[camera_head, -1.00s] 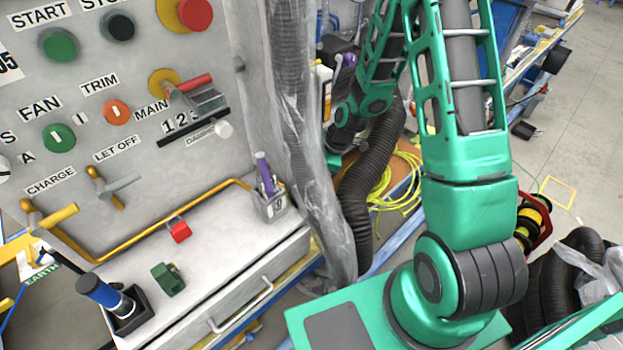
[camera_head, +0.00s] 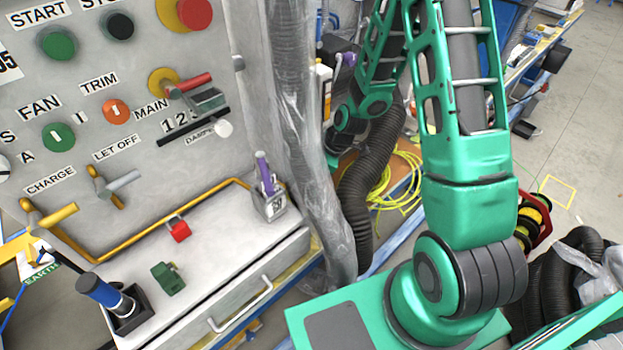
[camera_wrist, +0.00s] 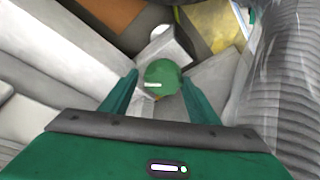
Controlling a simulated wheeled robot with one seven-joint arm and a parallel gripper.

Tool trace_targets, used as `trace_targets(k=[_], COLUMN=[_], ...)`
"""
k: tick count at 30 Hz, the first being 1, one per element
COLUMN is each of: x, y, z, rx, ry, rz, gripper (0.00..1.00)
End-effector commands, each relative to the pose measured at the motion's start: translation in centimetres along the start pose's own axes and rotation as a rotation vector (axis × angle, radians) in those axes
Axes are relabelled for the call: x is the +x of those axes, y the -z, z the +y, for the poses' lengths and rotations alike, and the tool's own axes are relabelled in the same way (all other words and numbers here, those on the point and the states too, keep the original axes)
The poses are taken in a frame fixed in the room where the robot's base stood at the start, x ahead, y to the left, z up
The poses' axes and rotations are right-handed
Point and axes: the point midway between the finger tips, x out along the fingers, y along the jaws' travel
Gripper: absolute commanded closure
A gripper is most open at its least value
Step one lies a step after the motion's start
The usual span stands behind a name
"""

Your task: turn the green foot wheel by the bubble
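In the wrist view, a green round wheel (camera_wrist: 163,78) with a short white mark shows between and just beyond the fingertips of my gripper (camera_wrist: 160,80). The two green fingers are apart, one on each side of the wheel, with a visible gap at the left; I cannot tell whether the right finger touches it. A pale block with a whitish round top (camera_wrist: 161,34) stands just behind the wheel; I cannot tell whether this is the bubble. In the head view, my gripper and the wheel are hidden behind the duct and cabinet side.
A ribbed, plastic-wrapped duct (camera_wrist: 292,75) runs close along the right in the wrist view. The head view shows the control cabinet's panel (camera_head: 140,185), a dark hose (camera_head: 372,180) and a yellow cable coil (camera_head: 400,180) near my arm. Open floor lies at the far right.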

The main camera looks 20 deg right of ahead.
Motion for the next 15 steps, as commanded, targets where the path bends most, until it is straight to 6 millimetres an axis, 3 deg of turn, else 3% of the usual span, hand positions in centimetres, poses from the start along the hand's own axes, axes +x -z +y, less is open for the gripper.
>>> trace_targets(k=[10,15], x=[0.0,-1.2], y=[-0.2,-0.2], z=[-0.2,-0.1], rx=[0.001,0.001], ry=[0.005,0.003], rz=[-0.004,-0.004], gripper=[0.46,0.46])
